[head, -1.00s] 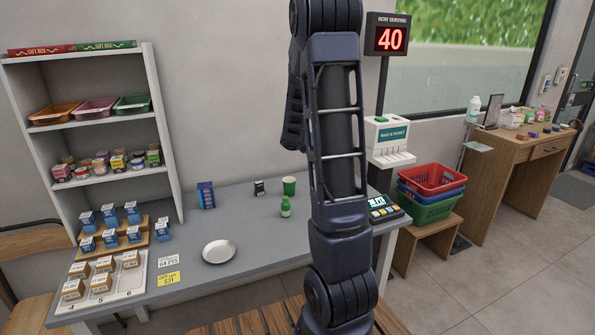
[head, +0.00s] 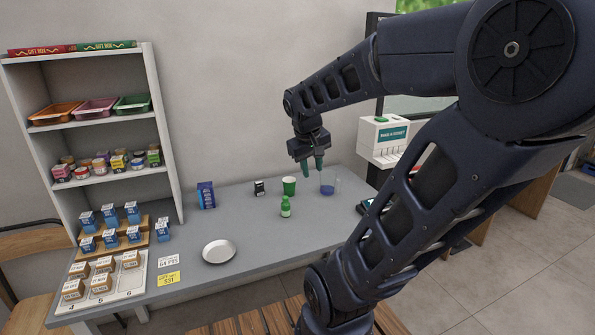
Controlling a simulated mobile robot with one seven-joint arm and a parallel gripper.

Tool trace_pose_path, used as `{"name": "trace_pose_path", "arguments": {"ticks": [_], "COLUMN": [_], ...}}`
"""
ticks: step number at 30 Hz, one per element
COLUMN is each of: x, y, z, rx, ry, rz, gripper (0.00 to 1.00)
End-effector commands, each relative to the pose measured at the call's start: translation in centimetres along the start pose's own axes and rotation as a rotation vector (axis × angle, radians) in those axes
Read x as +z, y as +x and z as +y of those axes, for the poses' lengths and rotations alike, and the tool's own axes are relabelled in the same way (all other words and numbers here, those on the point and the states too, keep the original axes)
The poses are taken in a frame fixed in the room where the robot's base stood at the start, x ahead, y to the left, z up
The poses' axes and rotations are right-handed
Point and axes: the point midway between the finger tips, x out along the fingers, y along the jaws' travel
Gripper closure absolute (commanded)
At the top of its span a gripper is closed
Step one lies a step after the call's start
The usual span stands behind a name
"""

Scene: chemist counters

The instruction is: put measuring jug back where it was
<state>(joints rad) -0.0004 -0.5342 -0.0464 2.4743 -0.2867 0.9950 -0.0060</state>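A clear vessel with blue contents (head: 327,188), which looks like the measuring jug, stands upright towards the right end of the grey counter (head: 250,220). Its outline is faint and a handle cannot be made out. My gripper (head: 312,169) points down just above and to the left of it in the head view.
A faint clear glass (head: 338,187) stands right of the blue vessel. A green cup (head: 289,186), green bottle (head: 285,207), dark small box (head: 259,188), blue box (head: 206,195) and white plate (head: 219,251) stand leftward. Ticket dispenser (head: 384,138) is at right. Front middle counter is clear.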

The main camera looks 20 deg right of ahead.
Motion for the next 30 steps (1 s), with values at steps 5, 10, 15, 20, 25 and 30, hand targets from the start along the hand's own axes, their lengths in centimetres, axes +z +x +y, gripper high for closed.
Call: {"name": "trace_pose_path", "arguments": {"ticks": [5,10,15,20,25,30], "x": [2.0,3.1,3.5,3.5,3.5,3.5], "y": [-2.5,-3.9,-4.3,-4.4,-4.4,-4.4], "z": [-3.2,-5.3,-6.0,-6.1,-6.1,-6.1], "rx": [-0.111,-0.184,-0.211,-0.213,-0.213,-0.212], "ry": [0.078,0.123,0.139,0.140,0.140,0.139], "rz": [0.110,0.175,0.197,0.198,0.198,0.198], "gripper": [0.70,0.70,0.70,0.70,0.70,0.70]}}
